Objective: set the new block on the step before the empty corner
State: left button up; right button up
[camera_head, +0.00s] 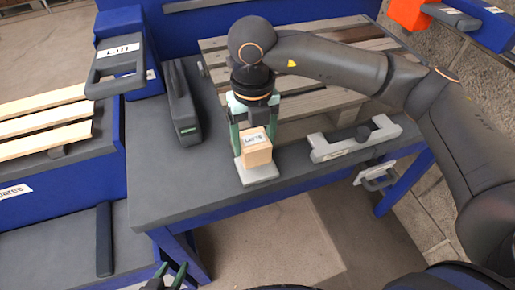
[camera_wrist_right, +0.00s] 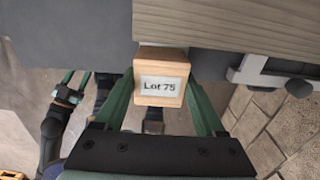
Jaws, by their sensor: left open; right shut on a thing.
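The new block (camera_head: 259,155) is a small light-wood cube with a white label. It reads "Lot 75" in the right wrist view (camera_wrist_right: 162,97). My right gripper (camera_head: 253,142) is shut on it, with green fingers on either side. The block is over a pale grey step (camera_head: 260,177) at the table's front edge; I cannot tell whether it touches it. A slatted wooden pallet (camera_head: 215,43) lies behind, partly hidden by my right arm; I cannot make out its empty corner. My left gripper (camera_head: 172,272) is open and empty at the bottom edge, below the table.
A light grey bracket with a dark knob (camera_head: 354,140) lies to the right. A blue unit with a handle marked "Lift" (camera_head: 118,65) and pale slats (camera_head: 45,122) are at left.

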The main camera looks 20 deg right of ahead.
aim_at(257, 151)
jog(key=shift+d+f, duration=0.15)
jog(key=shift+f, duration=0.1)
jog(key=shift+w+d+f, duration=0.1)
jog(key=shift+d+f, duration=0.05)
jog(key=shift+f, duration=0.75)
jog(key=shift+w+d+f, duration=0.1)
jog(key=shift+d+f, duration=0.05)
jog(key=shift+f, duration=0.75)
jog(key=shift+f, duration=0.1)
jog(key=o, duration=1.4)
notch_tip(257, 151, up, 12)
jog(key=shift+r, duration=0.1)
